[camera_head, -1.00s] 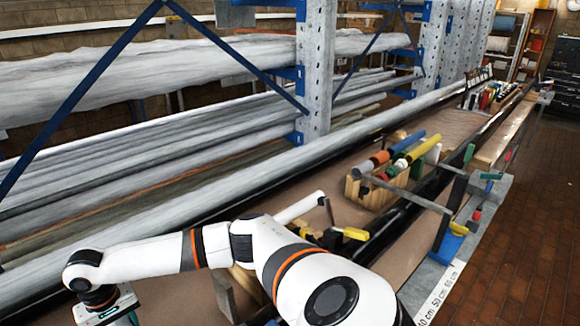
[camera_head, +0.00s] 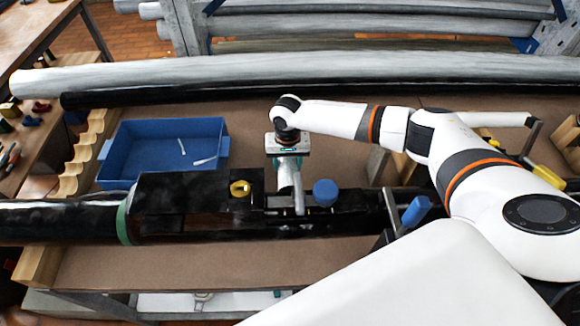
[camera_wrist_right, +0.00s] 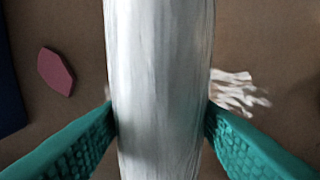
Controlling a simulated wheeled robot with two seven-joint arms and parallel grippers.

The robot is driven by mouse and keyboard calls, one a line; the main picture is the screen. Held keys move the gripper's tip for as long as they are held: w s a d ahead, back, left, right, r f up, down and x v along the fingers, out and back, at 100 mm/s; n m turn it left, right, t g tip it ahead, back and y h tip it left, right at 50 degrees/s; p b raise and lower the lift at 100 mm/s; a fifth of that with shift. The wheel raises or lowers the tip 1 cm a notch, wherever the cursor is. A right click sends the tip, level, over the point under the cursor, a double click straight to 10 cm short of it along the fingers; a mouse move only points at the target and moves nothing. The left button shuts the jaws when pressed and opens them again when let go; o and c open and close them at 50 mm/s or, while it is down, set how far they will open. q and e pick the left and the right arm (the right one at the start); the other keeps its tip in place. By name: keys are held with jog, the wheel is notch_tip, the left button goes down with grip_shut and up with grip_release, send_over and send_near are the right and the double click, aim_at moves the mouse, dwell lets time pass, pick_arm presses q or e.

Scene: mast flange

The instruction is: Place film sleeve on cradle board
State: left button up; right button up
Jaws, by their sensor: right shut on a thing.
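The film sleeve (camera_wrist_right: 160,90), a pale, silvery-white tube, runs lengthwise through the middle of the right wrist view. The green fingers of my right gripper (camera_wrist_right: 160,135) press on it from both sides. In the head view the right gripper (camera_head: 288,163) points down just right of the blue bin, with part of the sleeve (camera_head: 291,181) showing below it. The cradle board (camera_head: 83,157), a wooden strip with several scalloped hollows, is at the left beyond the bin, its hollows appearing empty. My left gripper is out of view.
The blue bin (camera_head: 120,181) holds small white pieces. A long black mast (camera_head: 70,222) with a blue-knobbed clamp (camera_head: 326,192) lies in front. A reddish flat piece (camera_wrist_right: 56,72) and a crumpled white scrap (camera_wrist_right: 238,91) lie on the brown bench beneath the gripper.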

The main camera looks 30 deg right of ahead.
jog(key=shift+f, duration=1.85)
jog(key=o, duration=1)
jog(key=shift+f, duration=0.1)
jog(key=shift+c, duration=0.2)
notch_tip(320, 180, up, 12)
jog(key=shift+r+b, duration=0.15)
jog(key=shift+b, duration=0.6)
jog(key=shift+s, duration=0.1)
